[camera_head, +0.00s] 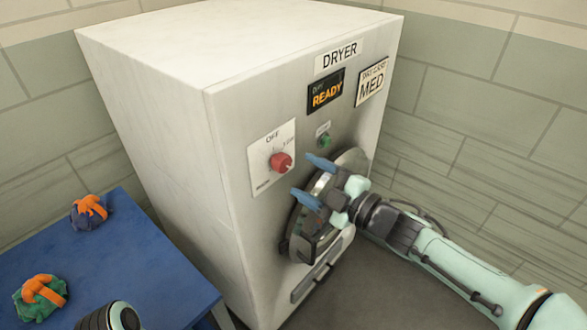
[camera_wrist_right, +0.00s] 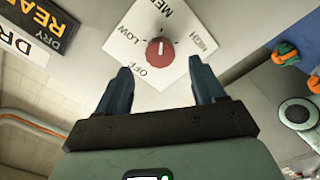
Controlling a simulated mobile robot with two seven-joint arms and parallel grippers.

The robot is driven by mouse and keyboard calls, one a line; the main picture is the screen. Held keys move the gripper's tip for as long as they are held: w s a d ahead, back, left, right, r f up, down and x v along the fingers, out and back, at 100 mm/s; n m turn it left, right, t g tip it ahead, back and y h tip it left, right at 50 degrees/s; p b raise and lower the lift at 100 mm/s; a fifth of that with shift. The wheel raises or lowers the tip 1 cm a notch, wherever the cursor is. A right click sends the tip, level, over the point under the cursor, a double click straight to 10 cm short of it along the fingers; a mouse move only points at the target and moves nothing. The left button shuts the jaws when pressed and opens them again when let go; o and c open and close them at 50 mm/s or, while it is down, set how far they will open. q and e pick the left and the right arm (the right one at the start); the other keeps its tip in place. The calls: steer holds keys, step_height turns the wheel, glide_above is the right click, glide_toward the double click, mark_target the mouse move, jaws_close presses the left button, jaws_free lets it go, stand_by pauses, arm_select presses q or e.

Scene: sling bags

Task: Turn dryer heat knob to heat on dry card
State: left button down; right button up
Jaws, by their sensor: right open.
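The white dryer (camera_head: 160,110) stands in the middle of the head view. Its red heat knob (camera_head: 281,162) sits on a white dial plate at the upper front. In the right wrist view the red knob (camera_wrist_right: 160,51) is ringed by OFF, LOW, MED and HIGH; I cannot tell surely which one it points at. The dry card (camera_head: 371,82) at the upper right reads MED. My right gripper (camera_head: 313,181) is open and empty, its blue fingers pointing toward the panel, just right of and below the knob, apart from it. My left gripper is out of view.
A display (camera_head: 326,93) reads READY. A green button (camera_head: 325,140) is right of the dial. The round door (camera_head: 310,228) is partly behind my right gripper. A blue table (camera_head: 135,260) at left holds two bags (camera_head: 88,211) (camera_head: 40,298) with orange straps.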

steer(key=v, duration=0.7)
steer(key=shift+s+d, duration=0.3)
steer(key=shift+s, duration=0.05)
